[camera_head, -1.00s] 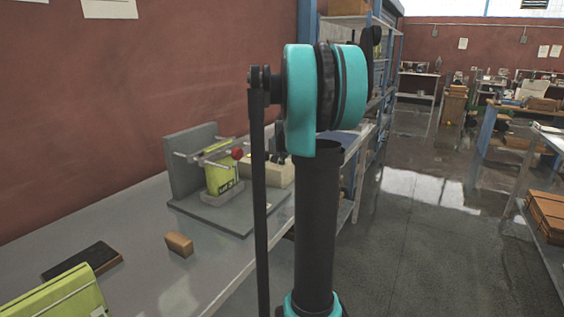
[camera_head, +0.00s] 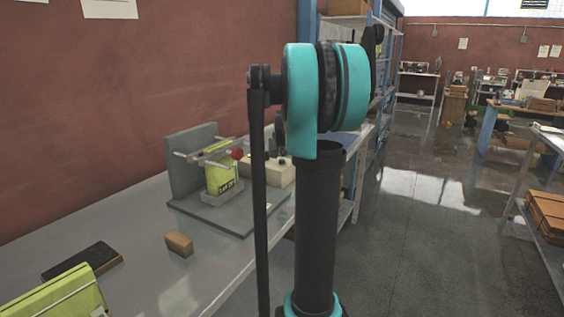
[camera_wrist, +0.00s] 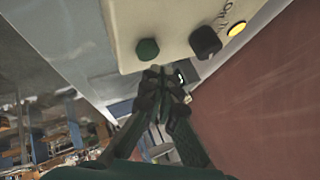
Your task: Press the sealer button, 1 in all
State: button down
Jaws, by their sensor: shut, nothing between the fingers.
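The sealer's beige control box (camera_wrist: 165,25) fills the upper middle of the wrist view. In the head view the beige box (camera_head: 262,171) stands on the sealer's grey base (camera_head: 235,218), partly behind my arm. A yellow-green bag (camera_head: 220,174) stands upright in the sealer, near a red ball knob (camera_head: 237,154).
The sealer stands on a grey bench (camera_head: 140,222) along the red wall. A brown block (camera_head: 179,244), a dark flat tray (camera_head: 82,261) and another green bag (camera_head: 55,298) lie at the front left. Blue-posted shelves (camera_head: 368,95) rise beyond my arm.

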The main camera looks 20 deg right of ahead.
aim_at(282, 161)
jog(key=shift+r, duration=2.5)
